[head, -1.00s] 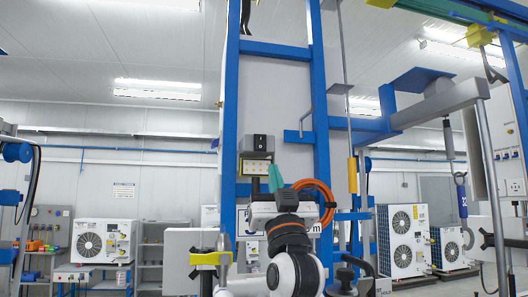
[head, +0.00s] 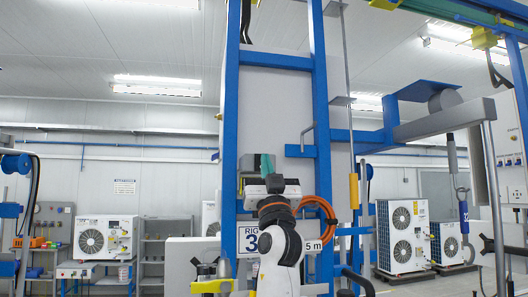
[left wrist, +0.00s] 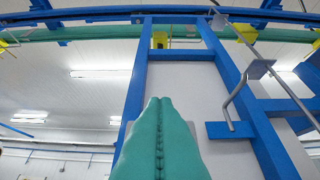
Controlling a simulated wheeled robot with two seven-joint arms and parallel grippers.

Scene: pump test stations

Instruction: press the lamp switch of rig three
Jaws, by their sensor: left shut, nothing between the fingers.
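Rig three is a blue upright frame with a grey back panel, and its "RIG 3" sign (head: 250,240) hangs low on the left post. My left gripper (head: 267,163) has green fingers, shut together and empty, raised in front of the left part of the panel. A small grey box (head: 248,162) on the rig shows just left of the fingers, and my gripper and wrist cover most of it. I cannot make out the lamp switch, nor whether the fingers touch anything. In the left wrist view the shut fingers (left wrist: 160,135) point up along the panel. My right gripper is out of view.
An orange hose coil (head: 327,210) hangs right of my wrist, near a "5 m" sign (head: 315,246). A yellow fitting (head: 353,191) sits on a vertical pipe. A grey boom (head: 445,121) reaches across at right. White fan units (head: 402,236) stand behind.

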